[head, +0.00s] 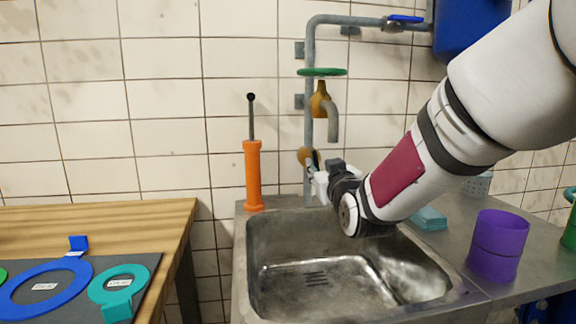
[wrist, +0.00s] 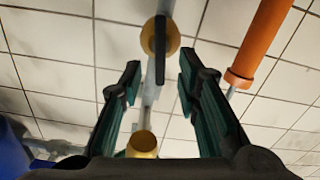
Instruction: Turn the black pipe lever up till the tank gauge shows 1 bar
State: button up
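The black pipe lever (wrist: 160,36) sits on a round brass valve body (wrist: 174,38) on the grey pipe in the wrist view. In the head view the lever (head: 316,158) is small beside the brass valve (head: 304,156), partly behind my gripper (head: 316,180). In the wrist view my gripper (wrist: 159,64) is open, its two fingers apart. The lever shows in line with the gap between the fingertips, and I see no contact. A blue tank (head: 470,22) is at the upper right of the head view. No gauge face shows in either view.
A brass tap (head: 319,102) with a green handwheel (head: 322,72) is above. A blue-handled valve (head: 404,19) is on the top pipe. An orange pump (head: 253,175) stands left of the sink (head: 252,270). A purple cup (head: 497,245) stands right.

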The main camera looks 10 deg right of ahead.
aim_at(316, 163)
jog(key=shift+w, duration=2.7)
jog(key=shift+c, duration=0.6)
jog(key=shift+b, duration=0.4)
grip_shut()
